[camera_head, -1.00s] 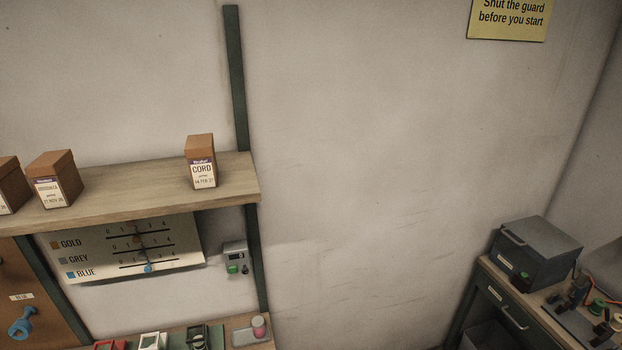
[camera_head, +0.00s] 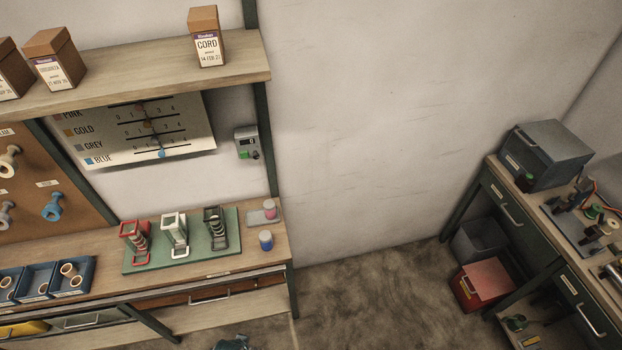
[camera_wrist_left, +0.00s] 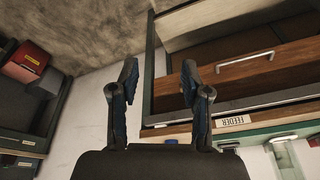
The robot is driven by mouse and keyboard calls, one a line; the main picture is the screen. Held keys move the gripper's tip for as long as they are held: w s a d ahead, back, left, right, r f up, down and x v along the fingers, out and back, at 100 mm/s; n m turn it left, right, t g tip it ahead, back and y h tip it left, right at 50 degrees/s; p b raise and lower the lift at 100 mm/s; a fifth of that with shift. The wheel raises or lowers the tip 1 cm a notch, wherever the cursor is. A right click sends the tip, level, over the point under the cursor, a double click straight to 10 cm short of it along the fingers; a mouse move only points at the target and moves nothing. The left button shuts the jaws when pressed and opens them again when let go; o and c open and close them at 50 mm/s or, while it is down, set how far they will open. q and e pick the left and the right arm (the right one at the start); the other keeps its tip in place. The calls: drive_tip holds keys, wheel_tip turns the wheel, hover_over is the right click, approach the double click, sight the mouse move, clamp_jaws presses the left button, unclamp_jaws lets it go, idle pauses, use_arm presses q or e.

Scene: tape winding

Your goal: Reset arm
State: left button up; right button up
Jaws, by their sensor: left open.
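My left gripper (camera_wrist_left: 157,90) shows in the left wrist view with its two dark fingers spread apart and nothing between them. It hangs in front of the workbench, beside a wooden drawer front (camera_wrist_left: 255,70) with a pale handle and near a "FEEDER" label (camera_wrist_left: 232,122). In the head view a small dark part (camera_head: 230,342) at the bottom edge may be my arm or gripper; too little shows to tell. My right gripper is in neither view.
The workbench holds a green mat (camera_head: 135,262) with red, white and black stands, blue bins (camera_head: 72,290) and a small blue-based jar (camera_head: 266,240). A shelf (camera_head: 150,80) with boxes hangs above. A second bench (camera_head: 520,225) stands at right. Open floor (camera_head: 370,300) lies between.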

use_arm(q)
drive_tip(key=s+f+g+b, duration=0.1)
drive_tip(key=s+f, duration=0.2)
drive_tip(key=f, duration=0.8)
drive_tip(key=s+f+b, duration=0.1)
drive_tip(key=s+f, duration=0.1)
drive_tip(key=f, duration=1)
drive_tip(key=s+a+f+g+b, duration=0.1)
drive_tip(key=s+a+f+b, duration=0.1)
drive_tip(key=s+f, duration=1.2)
drive_tip(key=shift+s+a, duration=0.7)
drive_tip(key=shift+s, duration=0.35)
